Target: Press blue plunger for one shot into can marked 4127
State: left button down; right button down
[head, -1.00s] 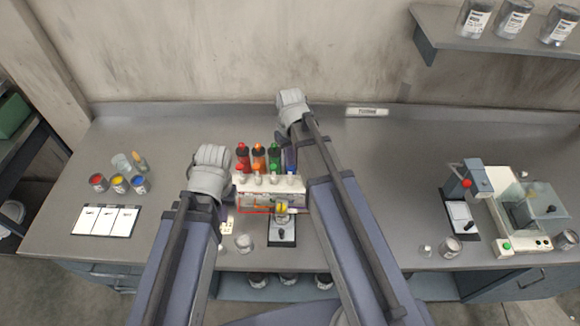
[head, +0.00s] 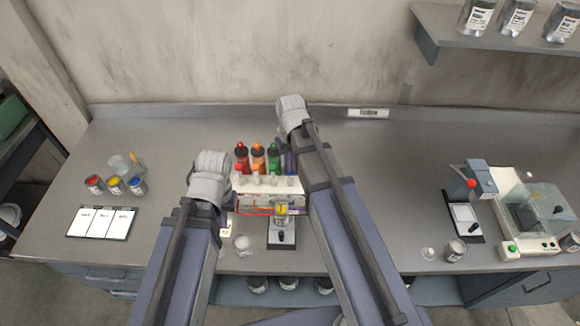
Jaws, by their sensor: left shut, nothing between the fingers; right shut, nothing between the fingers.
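A dispenser rack (head: 262,186) stands at mid-bench with red (head: 241,158), orange (head: 258,157) and green (head: 274,156) bottles behind it. A blue-violet bottle (head: 291,163) at its right end is mostly hidden by my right arm; its plunger cannot be made out. A small container with yellow on it (head: 281,209) sits on a pad (head: 281,235) before the rack; I cannot read any number. My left gripper (head: 210,172) is left of the rack, my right gripper (head: 291,110) behind and above it. Both seem empty; their fingers are hidden.
An open pale cup (head: 243,245) stands near the front edge. Paint pots (head: 115,186) and a card sheet (head: 101,223) lie at left. A press (head: 463,204), a clear-covered machine (head: 535,210) and a can (head: 456,251) stand at right. Bench between rack and press is clear.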

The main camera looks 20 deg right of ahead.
jog(key=shift+r, duration=0.15)
jog(key=shift+r+p, duration=1.65)
jog(key=shift+p, duration=0.1)
notch_tip(320, 180, up, 5)
jog(key=p, duration=0.5)
jog(key=s+a+f+b, duration=0.5)
jog(key=s+f+b, duration=0.2)
jog(key=f+b, duration=0.2)
jog(key=s+a+f+n+h+b, duration=0.1)
jog(key=s+a+f+b, duration=0.4)
jog(key=s+f+b, duration=0.2)
jog(key=shift+s+a+f+b, duration=0.15)
jog(key=shift+a+f+b, duration=0.1)
jog(key=shift+f+b, duration=0.7)
